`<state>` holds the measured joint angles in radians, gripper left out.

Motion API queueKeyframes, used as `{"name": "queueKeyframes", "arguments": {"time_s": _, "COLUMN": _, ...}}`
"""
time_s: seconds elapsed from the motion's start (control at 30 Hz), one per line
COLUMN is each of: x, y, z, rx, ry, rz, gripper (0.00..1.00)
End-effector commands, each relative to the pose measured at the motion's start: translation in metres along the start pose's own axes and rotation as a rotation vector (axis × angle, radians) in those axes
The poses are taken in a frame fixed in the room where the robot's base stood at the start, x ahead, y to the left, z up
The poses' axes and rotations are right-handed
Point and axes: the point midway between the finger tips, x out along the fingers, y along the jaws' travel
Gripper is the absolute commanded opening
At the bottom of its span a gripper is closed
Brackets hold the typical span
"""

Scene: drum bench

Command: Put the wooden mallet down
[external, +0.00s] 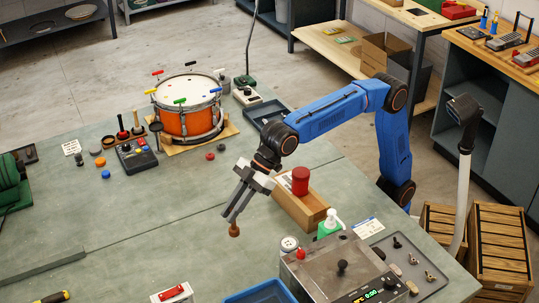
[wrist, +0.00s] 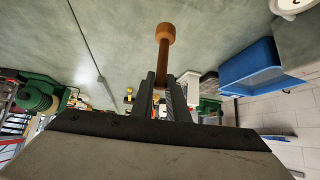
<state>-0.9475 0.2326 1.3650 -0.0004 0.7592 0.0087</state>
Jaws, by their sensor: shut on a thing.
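The wooden mallet (external: 234,230) is a small brown tool with a rounded end. My gripper (external: 232,214) is shut on it above the green-grey bench top (external: 130,225), and the mallet hangs below the fingertips. In the wrist view the mallet (wrist: 164,50) sticks out from between the two fingers (wrist: 163,85), its wider end farthest from them. I cannot tell how large the gap is between the mallet and the bench.
An orange drum (external: 188,120) stands on a wooden board at the back. A blue tray (external: 258,294) and a metal box (external: 340,262) are in front.

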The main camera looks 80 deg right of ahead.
Motion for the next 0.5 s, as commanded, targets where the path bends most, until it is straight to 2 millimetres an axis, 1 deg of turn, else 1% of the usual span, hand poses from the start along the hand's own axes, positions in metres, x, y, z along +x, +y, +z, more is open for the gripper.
{"name": "queueKeyframes", "arguments": {"time_s": 0.03, "x": 0.004, "y": 0.000, "z": 0.004, "rx": 0.000, "ry": -0.001, "rz": 0.000, "gripper": 0.00}}
{"name": "queueKeyframes", "arguments": {"time_s": 0.27, "x": 0.014, "y": 0.000, "z": 0.014, "rx": -0.001, "ry": 0.000, "rz": -0.001, "gripper": 0.00}}
{"name": "queueKeyframes", "arguments": {"time_s": 0.5, "x": 0.035, "y": 0.000, "z": 0.036, "rx": -0.001, "ry": -0.001, "rz": -0.001, "gripper": 0.00}}
